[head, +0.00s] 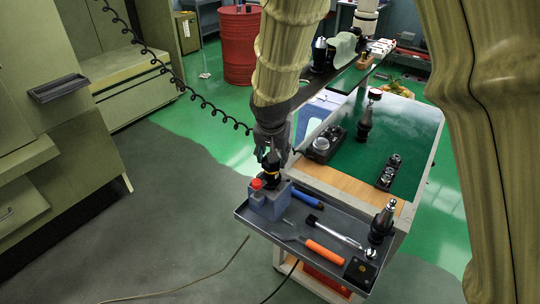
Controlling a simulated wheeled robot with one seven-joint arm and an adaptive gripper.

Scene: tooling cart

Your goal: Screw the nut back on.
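My gripper (270,157) points down at the left end of the cart's grey tray. It is right over a grey block fixture (268,205) with a red knob (256,184) on it. A dark round part (271,179) sits at the top of the block, just under or between my fingertips. I cannot tell whether the fingers touch it, or whether it is the nut or the holder it belongs on. A small shiny ring-like part (370,253) lies at the tray's right end, beside an upright tool holder (381,222); it may be a nut, but it is too small to be sure.
The grey tray (262,232) also holds a blue-handled tool (307,200), a ratchet wrench (335,231), an orange-handled tool (324,251) and a black square block (359,271). Behind it, the green cart top (415,135) carries more holders. A coiled black cable (196,96) hangs left of my arm.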

